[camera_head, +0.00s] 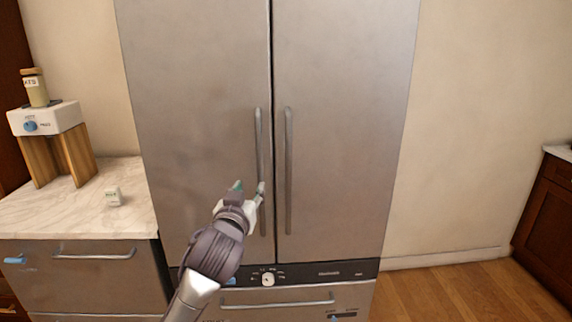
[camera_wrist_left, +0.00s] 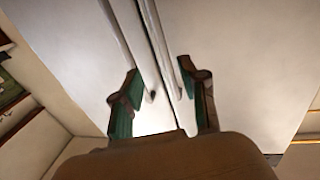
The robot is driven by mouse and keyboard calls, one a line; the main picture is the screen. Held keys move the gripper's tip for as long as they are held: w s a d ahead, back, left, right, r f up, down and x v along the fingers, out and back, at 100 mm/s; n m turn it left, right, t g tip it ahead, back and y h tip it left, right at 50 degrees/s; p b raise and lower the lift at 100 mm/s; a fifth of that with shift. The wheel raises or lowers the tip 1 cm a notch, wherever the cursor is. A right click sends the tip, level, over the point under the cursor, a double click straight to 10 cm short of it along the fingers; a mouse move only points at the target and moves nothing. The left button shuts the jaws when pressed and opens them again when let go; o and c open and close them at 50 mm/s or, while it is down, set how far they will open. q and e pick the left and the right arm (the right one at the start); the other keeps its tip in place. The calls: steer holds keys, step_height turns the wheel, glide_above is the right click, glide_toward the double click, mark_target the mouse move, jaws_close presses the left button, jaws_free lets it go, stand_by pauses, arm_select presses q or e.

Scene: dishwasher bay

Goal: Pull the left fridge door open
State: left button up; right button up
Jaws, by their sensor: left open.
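The left fridge door (camera_head: 195,95) is a grey metal panel and looks closed, flush with the right door (camera_head: 345,100) along a dark seam. Its long vertical handle (camera_head: 258,140) runs beside the seam; it also shows in the left wrist view (camera_wrist_left: 122,38). My left gripper (camera_head: 249,187) is open at the lower part of this handle, its right finger overlapping it in the head view. In the wrist view the handle's end lies between the spread fingers (camera_wrist_left: 160,90); contact cannot be told. My right gripper is not in view.
The right door's handle (camera_head: 288,170) stands close beside the left one. A drawer with a horizontal handle (camera_head: 275,303) is below. A marble-topped counter (camera_head: 85,210) adjoins the fridge's left side. Open wooden floor (camera_head: 450,295) lies to the right.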

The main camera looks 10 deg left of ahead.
arm_select(q)
steer(key=p, duration=0.1)
glide_toward(259, 166)
steer(key=w, duration=0.4)
steer(key=w+p, duration=0.1)
steer(key=w, duration=0.4)
steer(key=shift+w+a+r, duration=0.15)
steer(key=shift+w+a, duration=0.1)
steer(key=shift+a, duration=0.15)
steer(key=shift+w+p, duration=0.35)
steer(key=shift+w, duration=0.35)
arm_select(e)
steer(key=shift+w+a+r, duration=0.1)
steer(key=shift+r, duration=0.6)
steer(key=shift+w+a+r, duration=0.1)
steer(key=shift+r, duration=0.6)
arm_select(q)
jaws_close()
